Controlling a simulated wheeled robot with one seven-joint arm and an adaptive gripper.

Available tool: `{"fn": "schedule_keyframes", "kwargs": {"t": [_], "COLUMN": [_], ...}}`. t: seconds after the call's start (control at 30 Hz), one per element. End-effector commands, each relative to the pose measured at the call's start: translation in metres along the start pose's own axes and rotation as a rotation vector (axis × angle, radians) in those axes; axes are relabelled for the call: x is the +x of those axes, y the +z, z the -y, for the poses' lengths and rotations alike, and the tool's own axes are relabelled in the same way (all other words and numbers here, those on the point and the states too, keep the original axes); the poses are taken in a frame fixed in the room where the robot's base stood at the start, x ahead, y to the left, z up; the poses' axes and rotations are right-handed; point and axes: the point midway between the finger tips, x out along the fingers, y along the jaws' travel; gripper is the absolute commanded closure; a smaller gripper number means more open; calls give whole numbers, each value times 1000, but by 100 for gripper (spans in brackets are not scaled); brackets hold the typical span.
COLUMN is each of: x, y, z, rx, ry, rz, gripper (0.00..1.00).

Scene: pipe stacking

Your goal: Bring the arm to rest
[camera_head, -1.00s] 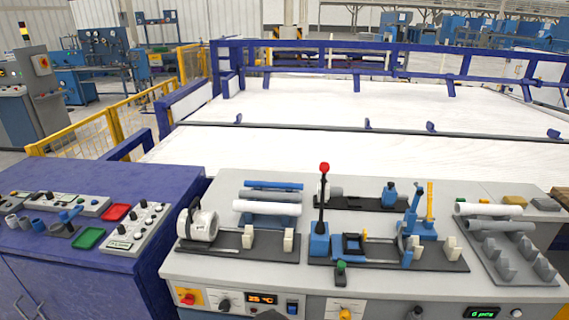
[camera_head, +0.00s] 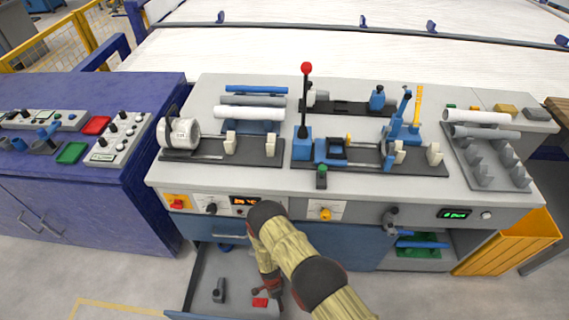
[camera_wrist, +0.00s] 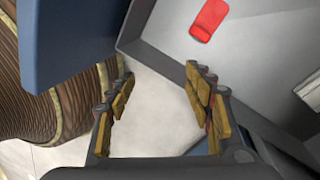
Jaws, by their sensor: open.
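My arm hangs low in front of the bench in the head view. My gripper (camera_head: 277,298) points down at the open drawer (camera_head: 187,290). In the wrist view my gripper (camera_wrist: 160,88) has its two padded fingers spread apart with nothing between them. Pale floor and part of the drawer's wall (camera_wrist: 150,62) show past the fingers. A small red piece (camera_wrist: 209,19) lies on the drawer floor, apart from the fingers; it also shows in the head view (camera_head: 260,302).
A grey piece (camera_head: 219,291) lies in the drawer. The bench top (camera_head: 330,185) above holds fixtures, pipes and a red-knobbed lever (camera_head: 306,70). A blue cabinet (camera_head: 150,100) stands left, an orange bin (camera_head: 510,243) right. Open floor (camera_head: 90,270) lies front left.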

Motion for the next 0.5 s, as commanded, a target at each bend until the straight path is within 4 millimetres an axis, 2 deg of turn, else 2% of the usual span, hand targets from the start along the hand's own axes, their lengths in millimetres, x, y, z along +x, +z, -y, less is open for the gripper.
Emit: {"fn": "schedule_keyframes", "kwargs": {"t": [0.03, 0.17, 0.37, 0.5], "x": [0, -19, -83, -143], "y": [-1, -1, -4, -10], "z": [-15, -40, -55, -56], "rx": [-55, -223, -483, -641], "ry": [36, 108, 178, 194], "rz": [0, 12, 51, 82], "gripper": [48, 48, 48, 48]}}
